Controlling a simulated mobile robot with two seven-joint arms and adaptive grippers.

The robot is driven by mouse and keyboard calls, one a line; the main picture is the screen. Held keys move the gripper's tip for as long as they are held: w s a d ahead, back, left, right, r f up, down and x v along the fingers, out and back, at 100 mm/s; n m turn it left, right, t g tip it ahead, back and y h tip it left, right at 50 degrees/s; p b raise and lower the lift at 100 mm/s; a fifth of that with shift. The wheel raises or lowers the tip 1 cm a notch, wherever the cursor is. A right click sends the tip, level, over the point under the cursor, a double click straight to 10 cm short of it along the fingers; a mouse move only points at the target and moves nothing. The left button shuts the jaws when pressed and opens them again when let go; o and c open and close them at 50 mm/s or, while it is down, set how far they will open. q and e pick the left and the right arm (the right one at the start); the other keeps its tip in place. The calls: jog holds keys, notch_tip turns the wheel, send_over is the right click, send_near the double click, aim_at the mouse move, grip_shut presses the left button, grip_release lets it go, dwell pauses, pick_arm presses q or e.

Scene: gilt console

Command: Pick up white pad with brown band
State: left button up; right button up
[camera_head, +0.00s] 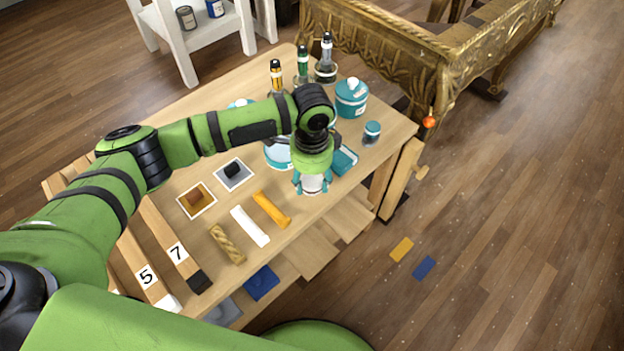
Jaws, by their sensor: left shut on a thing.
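My left gripper (312,184) hangs over the front right part of the wooden table (350,206), pointing down. Its teal fingers are shut on a small white thing (313,187), which looks like the white pad. Only its pale side shows between the fingers; I cannot make out a brown band. The gripper hides most of it, and I cannot tell whether it touches the table top. My right gripper is not in view.
Orange (271,209), white (250,226) and gold (227,243) bars lie left of the gripper. A teal block (344,160) and teal jar (351,98) are behind it. Several bottles stand at the back. A gilt console (420,72) is beyond.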

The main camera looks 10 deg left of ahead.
aim_at(315, 180)
pick_arm(q)
jog(key=r, duration=0.4)
jog(key=shift+d, duration=0.4)
jog(key=d+r, duration=0.6)
jog(key=d, duration=0.5)
jog(key=shift+s+r, duration=0.2)
jog(key=shift+s, duration=0.15)
jog(key=shift+o, duration=0.2)
